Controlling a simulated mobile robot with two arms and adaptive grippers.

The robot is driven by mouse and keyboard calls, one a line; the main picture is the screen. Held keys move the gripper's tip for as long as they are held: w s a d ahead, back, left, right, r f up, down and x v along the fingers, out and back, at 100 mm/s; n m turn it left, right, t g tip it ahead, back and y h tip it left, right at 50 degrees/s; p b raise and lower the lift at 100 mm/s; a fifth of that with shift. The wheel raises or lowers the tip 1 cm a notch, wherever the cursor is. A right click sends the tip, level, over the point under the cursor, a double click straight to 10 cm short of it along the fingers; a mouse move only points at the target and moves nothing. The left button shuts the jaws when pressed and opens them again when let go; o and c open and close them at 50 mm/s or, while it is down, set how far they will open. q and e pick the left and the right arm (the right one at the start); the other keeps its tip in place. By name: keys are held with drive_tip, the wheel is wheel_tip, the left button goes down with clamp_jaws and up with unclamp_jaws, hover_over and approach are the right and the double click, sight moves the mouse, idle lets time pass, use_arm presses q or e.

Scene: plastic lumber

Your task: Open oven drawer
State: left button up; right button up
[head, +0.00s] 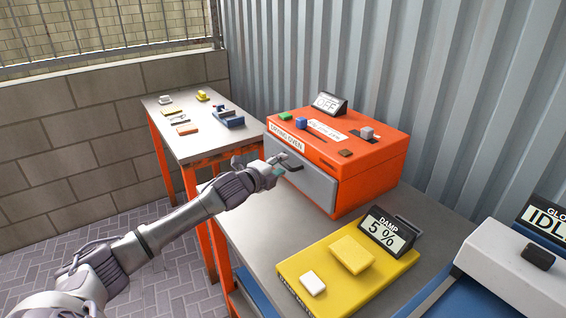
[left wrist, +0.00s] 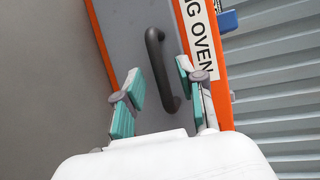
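The orange drying oven (head: 372,182) stands on a grey table, with a grey drawer front (head: 312,187) that is shut. A dark bar handle (head: 293,166) is on that front; the handle also shows in the left wrist view (left wrist: 155,60). My left gripper (head: 279,167) is at the drawer front, beside the handle in the head view. In the left wrist view my left gripper (left wrist: 163,82) is open, its teal-padded fingers apart with the handle's lower end between them. I cannot tell whether either finger touches it. My right gripper is not in view.
A yellow damp meter (head: 352,262) with a yellow block and a white block is in front of the oven. A white device (head: 500,262) is at the right. A second table (head: 165,103) with small items stands behind left. Corrugated metal wall is behind the oven.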

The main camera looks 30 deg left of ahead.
use_arm(q)
drive_tip(key=shift+w+f, duration=0.2)
drive_tip(key=shift+w, duration=0.9)
clamp_jaws()
